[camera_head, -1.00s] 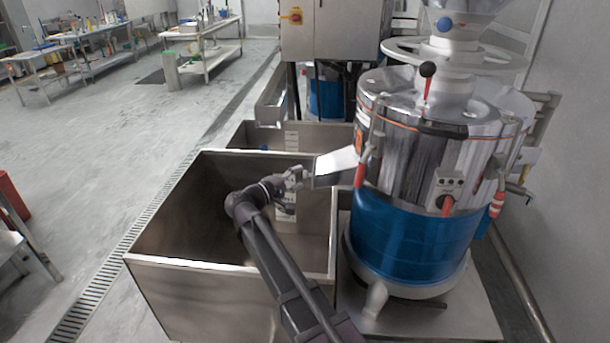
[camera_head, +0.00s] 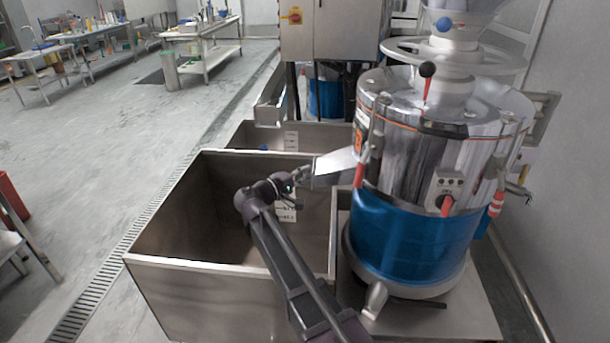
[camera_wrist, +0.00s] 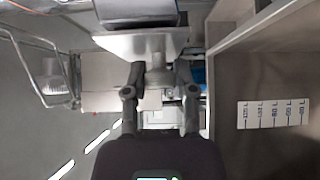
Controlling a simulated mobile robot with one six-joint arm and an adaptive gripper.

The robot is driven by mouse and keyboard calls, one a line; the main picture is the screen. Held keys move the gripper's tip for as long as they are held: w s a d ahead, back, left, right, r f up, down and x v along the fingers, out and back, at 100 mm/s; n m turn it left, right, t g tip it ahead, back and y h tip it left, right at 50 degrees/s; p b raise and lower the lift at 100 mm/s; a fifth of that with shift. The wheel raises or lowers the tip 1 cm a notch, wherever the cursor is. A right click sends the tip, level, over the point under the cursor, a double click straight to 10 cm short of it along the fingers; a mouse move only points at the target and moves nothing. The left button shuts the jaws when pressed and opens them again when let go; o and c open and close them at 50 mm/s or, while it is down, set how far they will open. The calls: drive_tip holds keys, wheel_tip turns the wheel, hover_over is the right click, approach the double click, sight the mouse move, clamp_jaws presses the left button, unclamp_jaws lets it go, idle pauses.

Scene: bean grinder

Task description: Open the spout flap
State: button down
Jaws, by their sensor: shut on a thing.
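The grinder (camera_head: 430,170) stands at the right, with a steel drum top and a blue lower body. Its silver spout (camera_head: 336,168) points left over the front steel bin (camera_head: 235,268). My gripper (camera_head: 302,177) is at the spout's outer end. In the wrist view, a pale plate that looks like the spout flap (camera_wrist: 135,42) hangs under the dark spout (camera_wrist: 135,12). A grey rounded knob (camera_wrist: 157,72) sits below the plate, between my two fingers. My gripper (camera_wrist: 158,88) is shut on this knob. The flap's exact angle is hard to tell.
A second bin (camera_head: 320,134) stands behind the front one. A label with marks (camera_wrist: 273,114) is on a bin's inner wall. A grey cabinet (camera_head: 330,35) stands behind. Open floor (camera_head: 110,120) lies to the left.

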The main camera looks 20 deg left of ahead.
drive_tip(key=shift+r+p, duration=0.15)
drive_tip(key=shift+p, duration=0.2)
drive_tip(key=r+m+g+y+p, duration=0.2)
drive_tip(key=m+y+p, duration=0.1)
drive_tip(key=p, duration=0.3)
drive_tip(key=r+m+g+y+p, duration=0.2)
drive_tip(key=m+y+p, duration=0.1)
drive_tip(key=p, duration=0.3)
drive_tip(key=r+m+g+y+p, duration=0.2)
drive_tip(key=m+y+p, duration=0.1)
drive_tip(key=y+p, duration=0.2)
drive_tip(key=shift+a+g+y+p, duration=0.2)
drive_tip(key=shift+g+y+p, duration=0.15)
drive_tip(key=shift+p, duration=0.45)
drive_tip(key=shift+w+d+r+m+g+y, duration=0.1)
drive_tip(key=shift+d+r+m+g+y, duration=0.15)
drive_tip(key=shift+m+y, duration=0.5)
drive_tip(key=shift+d+r+m+g+y, duration=0.15)
drive_tip(key=shift+d+m+y, duration=0.2)
drive_tip(key=shift+y, duration=0.65)
drive_tip(key=shift+c, duration=2.2)
unclamp_jaws()
